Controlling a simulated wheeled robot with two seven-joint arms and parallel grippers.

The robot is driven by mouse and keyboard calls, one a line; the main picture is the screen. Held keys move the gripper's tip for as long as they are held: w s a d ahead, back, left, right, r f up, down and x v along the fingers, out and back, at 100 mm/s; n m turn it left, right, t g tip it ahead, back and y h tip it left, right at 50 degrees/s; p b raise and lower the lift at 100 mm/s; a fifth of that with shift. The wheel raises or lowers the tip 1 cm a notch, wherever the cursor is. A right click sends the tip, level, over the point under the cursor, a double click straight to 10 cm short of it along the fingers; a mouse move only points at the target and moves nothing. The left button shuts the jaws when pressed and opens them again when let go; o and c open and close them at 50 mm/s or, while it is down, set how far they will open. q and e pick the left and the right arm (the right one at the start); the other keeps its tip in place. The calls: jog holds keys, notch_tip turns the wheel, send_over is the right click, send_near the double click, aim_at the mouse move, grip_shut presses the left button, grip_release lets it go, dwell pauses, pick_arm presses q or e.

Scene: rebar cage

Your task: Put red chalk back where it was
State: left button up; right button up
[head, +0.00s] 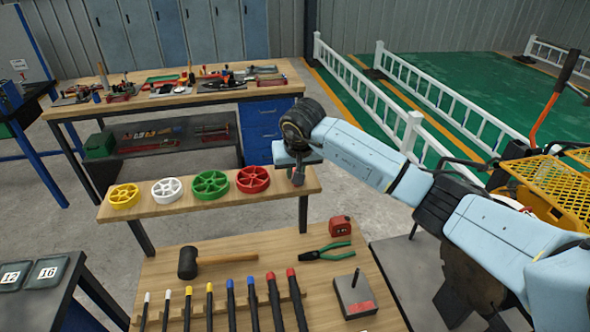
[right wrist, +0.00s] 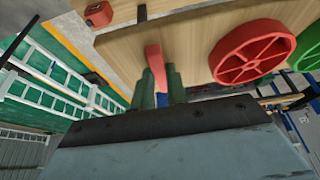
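In the right wrist view a red stick, the red chalk (right wrist: 154,58), stands between the two dark green fingers of my right gripper (right wrist: 160,80). The fingers touch or nearly touch it on both sides, and its lower part is hidden between them. The gripper (head: 298,176) is at the right end of the raised wooden shelf (head: 155,208), right of the red wheel (head: 253,180). In the head view I cannot make out the chalk. The red wheel also shows in the right wrist view (right wrist: 252,52). My left gripper is not in view.
Green (head: 210,184), white (head: 166,189) and yellow (head: 124,196) wheels line the shelf. Below are a mallet (head: 188,263), pliers (head: 325,252), a red tape measure (head: 341,226), a grey block (head: 352,298) with a red patch, and a rack of coloured-tip rods (head: 228,309).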

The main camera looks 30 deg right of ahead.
jog(key=o, duration=0.4)
jog(key=shift+c, duration=0.2)
jog(key=shift+r, duration=0.6)
jog(key=b+v, duration=0.2)
jog(key=v, duration=0.9)
jog(key=shift+s+b, duration=0.3)
jog(key=shift+b, duration=0.1)
